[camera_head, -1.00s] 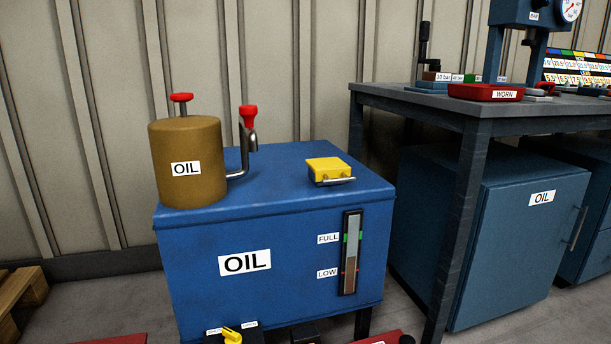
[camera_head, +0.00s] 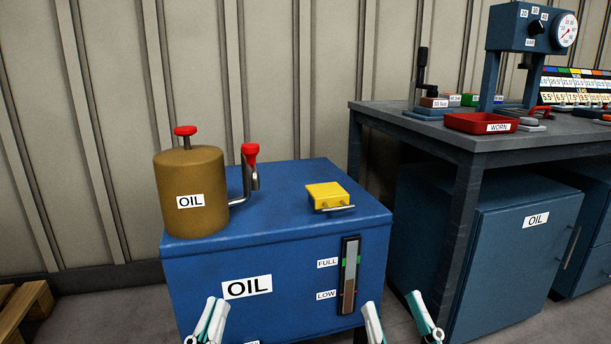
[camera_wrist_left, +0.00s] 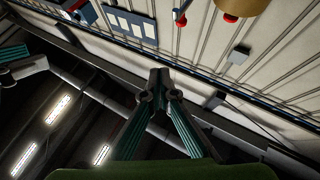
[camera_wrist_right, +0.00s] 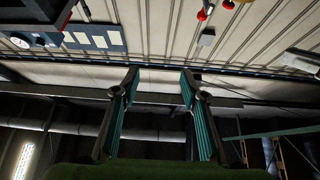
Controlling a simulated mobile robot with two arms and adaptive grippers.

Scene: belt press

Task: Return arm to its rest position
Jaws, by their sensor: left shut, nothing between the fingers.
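My left gripper (camera_head: 207,320) is at the bottom of the head view, in front of the blue oil tank, with its teal fingers close together. In the left wrist view its fingertips (camera_wrist_left: 160,77) meet with nothing between them. My right gripper (camera_head: 398,308) is at the bottom, right of the tank front. Its two fingers stand apart and empty, as the right wrist view (camera_wrist_right: 158,76) also shows. Both grippers point upward, clear of the things around them. The wrist views show mostly wall and ceiling.
The blue oil tank (camera_head: 205,285) carries a brown oil can (camera_head: 185,215), a red-tipped pipe (camera_head: 250,160) and a yellow cap (camera_head: 326,195). On the right, a dark workbench (camera_head: 400,116) holds a red WORN tray (camera_head: 480,123) and a press (camera_head: 528,32). A wooden pallet (camera_head: 25,305) lies at lower left.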

